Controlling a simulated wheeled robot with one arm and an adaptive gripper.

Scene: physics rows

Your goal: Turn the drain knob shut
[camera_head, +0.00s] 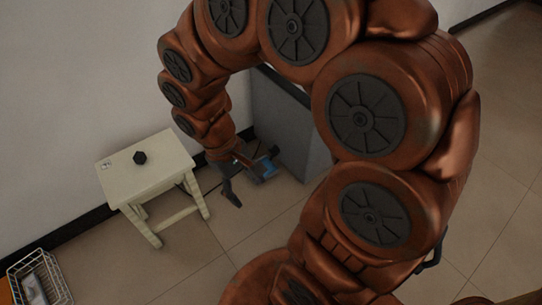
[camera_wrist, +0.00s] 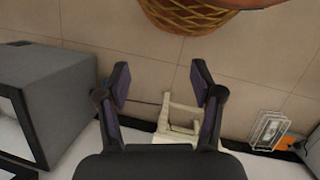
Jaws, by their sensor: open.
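A small black knob (camera_head: 140,157) stands up from the top of a cream stool-like stand (camera_head: 165,172) against the wall, left of my arm in the head view. My gripper (camera_head: 250,181) is open and hangs to the right of the stand, apart from the knob. In the wrist view the two dark fingers (camera_wrist: 161,85) are spread wide with nothing between them. Part of the stand (camera_wrist: 182,113) shows beyond and between them. The knob cannot be made out in the wrist view, and its turn position is too small to tell.
A grey box (camera_head: 287,128) stands by the wall, right of the stand and behind my gripper. It also shows at the left of the wrist view (camera_wrist: 62,97). A white wire basket (camera_head: 40,278) sits at the lower left. Tiled floor in front of the stand is clear.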

